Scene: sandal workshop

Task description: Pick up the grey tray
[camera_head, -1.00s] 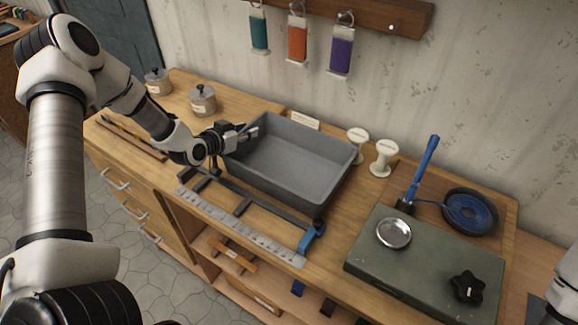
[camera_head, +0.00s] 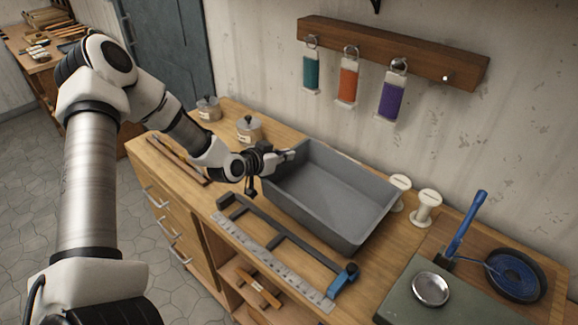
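The grey tray (camera_head: 325,198) is a deep, empty rectangular box over the middle of the wooden workbench, behind a dark frame with a ruler. My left gripper (camera_head: 284,157) is at the tray's left end, with its fingers around the upper edge of that wall. It looks shut on the wall; the finger outside the tray is partly hidden. Whether the tray's underside touches the bench is hidden. My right gripper is not in view.
The ruler frame (camera_head: 271,258) with a blue clamp (camera_head: 344,280) lies in front of the tray. White spools (camera_head: 427,207) stand close to its right end. A silver dish (camera_head: 431,289) lies farther right. Lidded pots (camera_head: 249,130) stand behind left.

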